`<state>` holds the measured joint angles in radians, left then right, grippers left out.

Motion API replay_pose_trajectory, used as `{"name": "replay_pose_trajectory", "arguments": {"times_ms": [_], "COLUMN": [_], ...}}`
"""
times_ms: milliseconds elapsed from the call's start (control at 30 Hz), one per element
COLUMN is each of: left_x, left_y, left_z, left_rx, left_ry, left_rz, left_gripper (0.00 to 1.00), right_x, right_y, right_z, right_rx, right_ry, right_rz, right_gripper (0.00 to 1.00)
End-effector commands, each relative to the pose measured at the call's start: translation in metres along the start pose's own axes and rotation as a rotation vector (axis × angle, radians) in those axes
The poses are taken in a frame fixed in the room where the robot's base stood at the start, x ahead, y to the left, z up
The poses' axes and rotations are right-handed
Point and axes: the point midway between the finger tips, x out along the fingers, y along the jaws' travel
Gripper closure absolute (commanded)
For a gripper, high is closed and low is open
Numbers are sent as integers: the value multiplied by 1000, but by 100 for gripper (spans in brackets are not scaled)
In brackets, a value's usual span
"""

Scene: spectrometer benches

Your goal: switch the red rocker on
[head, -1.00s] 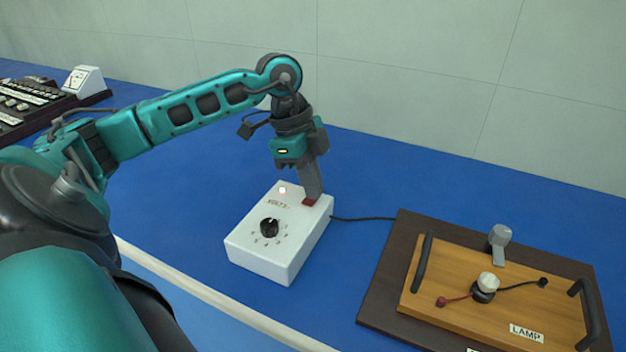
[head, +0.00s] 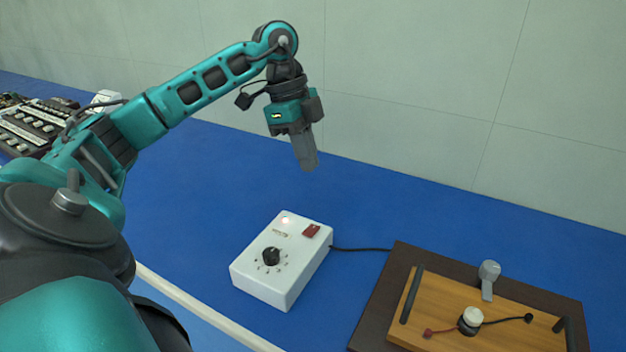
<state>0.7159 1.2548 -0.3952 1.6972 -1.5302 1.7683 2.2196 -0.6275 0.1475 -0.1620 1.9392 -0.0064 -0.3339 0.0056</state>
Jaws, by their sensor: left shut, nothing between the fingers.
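The red rocker (head: 311,231) sits on the top of a white box (head: 262,287), near its far right corner. A small round light (head: 285,220) near the box's far left corner looks lit, pale with a reddish tint. A black knob (head: 271,256) stands on the nearer part of the box top. My left gripper (head: 308,166) is shut and empty, pointing down in the air above and beyond the rocker, clear of it. Which way the rocker is tipped is too small to tell. My right gripper is not in view.
A dark cable (head: 362,249) runs from the box towards a wooden board (head: 455,312) with handles and a lamp holder at the lower right. Dark equipment (head: 40,125) stands at the far left. The blue bench (head: 190,215) around the box is mostly clear.

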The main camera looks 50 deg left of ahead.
Motion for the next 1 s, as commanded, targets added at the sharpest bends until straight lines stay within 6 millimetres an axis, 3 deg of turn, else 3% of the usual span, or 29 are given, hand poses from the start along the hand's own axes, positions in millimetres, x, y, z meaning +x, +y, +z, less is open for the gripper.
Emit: {"name": "replay_pose_trajectory", "arguments": {"times_ms": [233, 1000], "left_x": [-21, -21], "left_y": [-5, -5], "left_z": [-1, 0], "left_rx": [1, 0], "left_ry": [1, 0], "left_rz": [1, 1], "left_gripper": [100, 100], "right_x": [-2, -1], "right_y": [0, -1], "right_z": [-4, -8], "right_rx": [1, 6], "right_ry": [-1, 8], "right_rz": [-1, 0], "right_gripper": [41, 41]}}
